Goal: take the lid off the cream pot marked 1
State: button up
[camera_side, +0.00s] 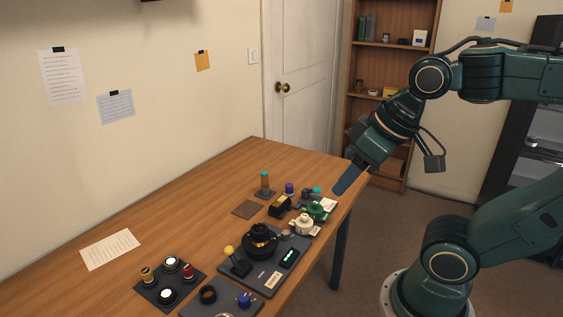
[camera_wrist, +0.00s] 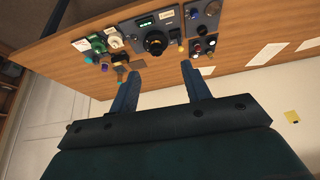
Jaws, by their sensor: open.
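The cream pot (camera_side: 303,225) stands on the table near its right edge, between the dark device and a green pot. It also shows small near the top of the wrist view (camera_wrist: 115,40). Its top looks cream too; I cannot make out the mark 1 or the line between lid and body. My gripper (camera_side: 345,186) hangs in the air above the table's far right end, above and apart from the pot. In the wrist view its two fingers (camera_wrist: 160,70) are spread with nothing between them.
The green pot (camera_side: 317,211) stands close beside the cream one. A dark device (camera_side: 260,241) with a lens and green display sits on the other side. A black-and-yellow object (camera_side: 279,206) is near behind. A knob panel (camera_side: 170,284) lies at front left. The table's left part is mostly clear.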

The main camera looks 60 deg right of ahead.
jog(key=w+d+m+g, duration=0.1)
jog(key=w+d+m, duration=0.2)
jog(key=w+m, duration=0.15)
jog(key=m+g, duration=0.4)
jog(key=m, duration=0.9)
send_over(305, 215)
jog(key=shift+f, duration=10.85)
jog(key=shift+f, duration=2.6)
grip_shut()
